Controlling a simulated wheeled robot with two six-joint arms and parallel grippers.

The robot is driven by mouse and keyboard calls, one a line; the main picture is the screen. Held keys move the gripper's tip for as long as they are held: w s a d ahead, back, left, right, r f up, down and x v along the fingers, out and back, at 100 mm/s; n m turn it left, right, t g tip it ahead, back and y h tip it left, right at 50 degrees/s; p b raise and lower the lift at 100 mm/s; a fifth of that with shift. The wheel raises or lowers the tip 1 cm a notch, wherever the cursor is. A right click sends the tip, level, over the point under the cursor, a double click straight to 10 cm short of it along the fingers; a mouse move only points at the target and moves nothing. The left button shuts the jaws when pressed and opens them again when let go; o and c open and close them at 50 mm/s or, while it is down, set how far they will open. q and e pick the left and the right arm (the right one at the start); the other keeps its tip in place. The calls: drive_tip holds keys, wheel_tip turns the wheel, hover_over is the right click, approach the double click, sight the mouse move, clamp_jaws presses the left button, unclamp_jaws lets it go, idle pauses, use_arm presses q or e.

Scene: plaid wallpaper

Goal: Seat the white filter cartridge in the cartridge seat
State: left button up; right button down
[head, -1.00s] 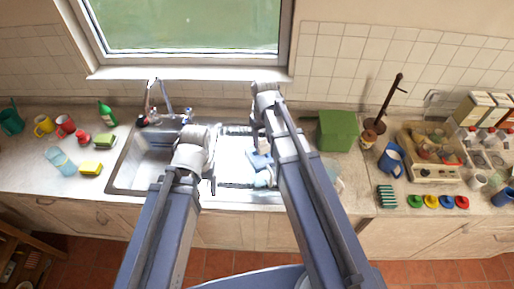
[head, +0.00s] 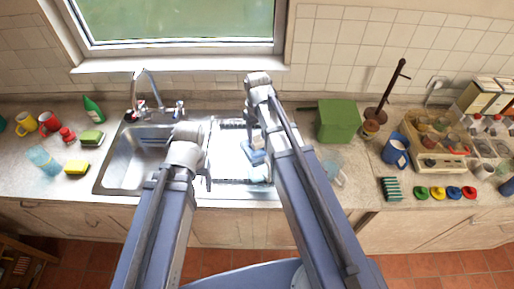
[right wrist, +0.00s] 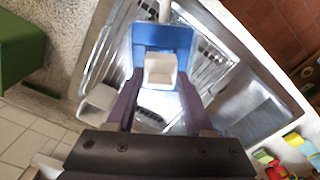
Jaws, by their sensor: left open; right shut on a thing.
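The white filter cartridge (right wrist: 160,71) is between the two purple fingers of my right gripper (right wrist: 158,84) in the right wrist view. My right gripper is shut on it. The blue cartridge seat (right wrist: 163,37) shows directly behind the cartridge; I cannot tell whether they touch. In the head view the seat (head: 251,153) is on the right part of the steel sink unit, with the cartridge (head: 257,141) just above it, partly hidden by my right arm. My left gripper (head: 208,172) is open and empty over the sink, left of the seat.
The sink basin (head: 138,160) with its tap (head: 150,92) is on the left. A green box (head: 338,120) stands right of the seat, with a clear jug (head: 332,171) in front of it. Cups and sponges lie far left; a crate (head: 432,150) stands on the right.

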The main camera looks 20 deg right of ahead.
sight(257, 139)
drive_tip(key=shift+f+b, duration=1.85)
drive_tip(key=shift+f, duration=0.3)
drive_tip(key=shift+r, duration=0.15)
drive_tip(key=c, duration=0.6)
unclamp_jaws()
drive_tip(key=shift+o, duration=0.2)
